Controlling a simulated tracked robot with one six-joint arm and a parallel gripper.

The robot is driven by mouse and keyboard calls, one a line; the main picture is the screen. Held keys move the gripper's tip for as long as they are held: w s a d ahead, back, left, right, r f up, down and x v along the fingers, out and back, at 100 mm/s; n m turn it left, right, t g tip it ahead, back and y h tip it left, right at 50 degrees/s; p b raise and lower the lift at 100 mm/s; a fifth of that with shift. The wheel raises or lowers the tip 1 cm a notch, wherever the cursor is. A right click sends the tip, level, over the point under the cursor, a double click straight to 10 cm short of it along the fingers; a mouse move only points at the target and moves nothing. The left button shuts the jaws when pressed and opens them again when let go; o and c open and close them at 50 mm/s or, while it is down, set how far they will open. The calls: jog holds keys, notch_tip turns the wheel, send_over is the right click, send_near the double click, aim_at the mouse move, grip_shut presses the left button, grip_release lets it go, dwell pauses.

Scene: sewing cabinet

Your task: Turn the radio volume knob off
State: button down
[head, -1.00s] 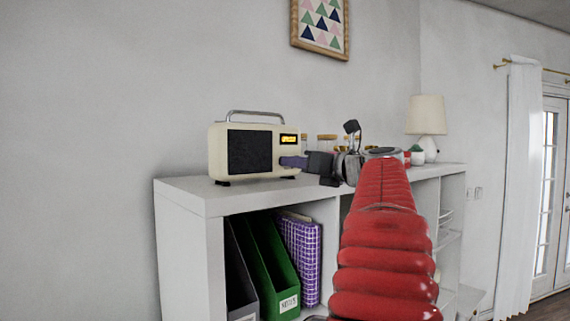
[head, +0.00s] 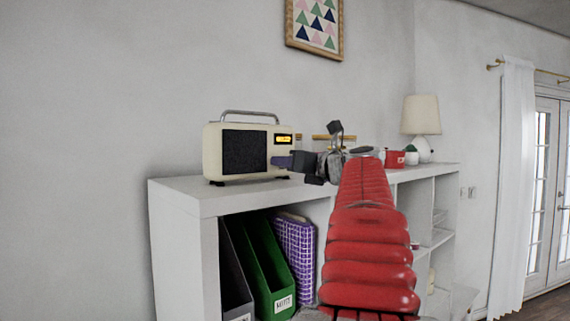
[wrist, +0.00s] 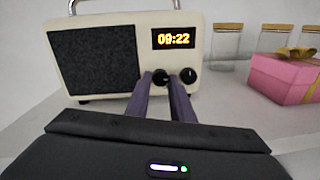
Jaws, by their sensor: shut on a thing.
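The cream radio (wrist: 124,58) stands upright on top of the white cabinet, with a dark speaker grille and a lit display (wrist: 175,36) reading 09:22. It also shows in the head view (head: 246,151). Two black knobs sit below the display: a left knob (wrist: 160,76) and a right knob (wrist: 188,76). My gripper (wrist: 162,80) is at the radio's front, its two purple fingers closed on either side of the left knob. The right knob is just right of the fingers, partly behind the right fingertip. In the head view my gripper (head: 284,162) hides both knobs.
Glass jars with wooden lids (wrist: 227,42) and a pink gift box (wrist: 285,76) stand right of the radio. A lamp (head: 422,115) stands at the far right of the white cabinet (head: 185,197). Binders and file holders (head: 268,265) fill the shelf below.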

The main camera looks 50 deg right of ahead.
jog(key=shift+a, duration=0.1)
jog(key=shift+n, duration=0.3)
jog(key=n, duration=1)
jog(key=shift+f+n+t, duration=0.1)
jog(key=shift+n+t, duration=0.2)
jog(key=n+y, duration=0.1)
jog(key=n, duration=0.6)
jog(key=shift+n, duration=0.3)
jog(key=shift+f, duration=0.1)
jog(key=c, duration=1.8)
grip_release()
